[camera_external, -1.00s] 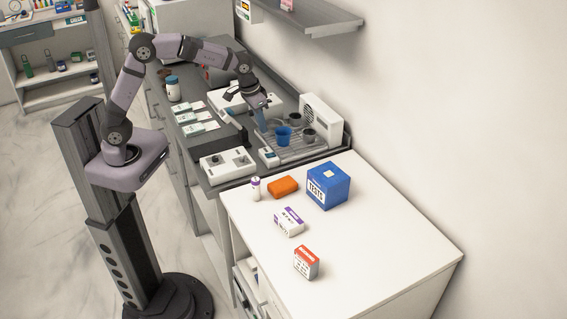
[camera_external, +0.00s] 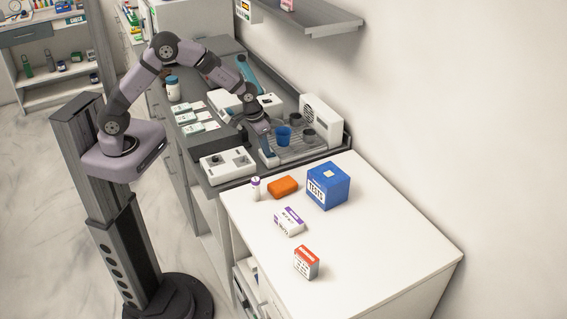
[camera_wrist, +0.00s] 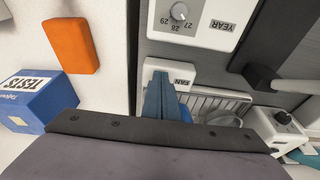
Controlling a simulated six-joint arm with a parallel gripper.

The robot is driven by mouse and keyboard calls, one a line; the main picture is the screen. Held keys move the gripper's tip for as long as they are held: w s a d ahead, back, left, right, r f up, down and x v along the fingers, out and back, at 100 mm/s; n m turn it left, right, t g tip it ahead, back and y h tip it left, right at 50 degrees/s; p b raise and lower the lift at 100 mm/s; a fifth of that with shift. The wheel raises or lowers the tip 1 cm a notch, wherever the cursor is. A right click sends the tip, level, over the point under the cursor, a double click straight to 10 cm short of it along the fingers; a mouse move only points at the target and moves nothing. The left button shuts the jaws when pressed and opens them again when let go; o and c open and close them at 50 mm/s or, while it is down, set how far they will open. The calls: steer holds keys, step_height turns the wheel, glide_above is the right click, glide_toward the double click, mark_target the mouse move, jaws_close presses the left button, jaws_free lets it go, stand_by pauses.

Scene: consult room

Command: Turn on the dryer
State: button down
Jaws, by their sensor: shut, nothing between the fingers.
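The dryer stands at the right of the grey counter: a white vented fan housing (camera_external: 318,118) beside a drying rack (camera_external: 298,150) holding a blue cup (camera_external: 283,136) and dark cups (camera_external: 308,136). A small white box labelled FAN (camera_wrist: 182,66) is at the rack's near left corner. My gripper (camera_external: 266,154) is shut and empty, pointing down over that box. In the wrist view the closed blue-grey fingers (camera_wrist: 158,80) overlap the FAN box and hide part of its top. I cannot tell whether they touch it, and its switch position is not visible.
A white YEAR dial box (camera_wrist: 205,18) is close beside the FAN box. An orange block (camera_external: 283,187) and a blue TESTS box (camera_external: 328,186) stand on the white table nearby. A white device with a dial (camera_wrist: 278,128) and teal handle is on the rack's other side.

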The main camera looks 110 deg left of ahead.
steer(key=shift+s+d+f+b, duration=0.1)
steer(key=shift+f+b, duration=0.45)
steer(key=shift+b, duration=0.05)
steer(key=shift+r, duration=0.2)
steer(key=shift+r+p, duration=0.1)
steer(key=shift+p, duration=0.2)
steer(key=shift+w+a+r, duration=0.25)
steer(key=shift+w+a, duration=0.25)
steer(key=shift+a, duration=0.05)
steer(key=shift+p, duration=0.3)
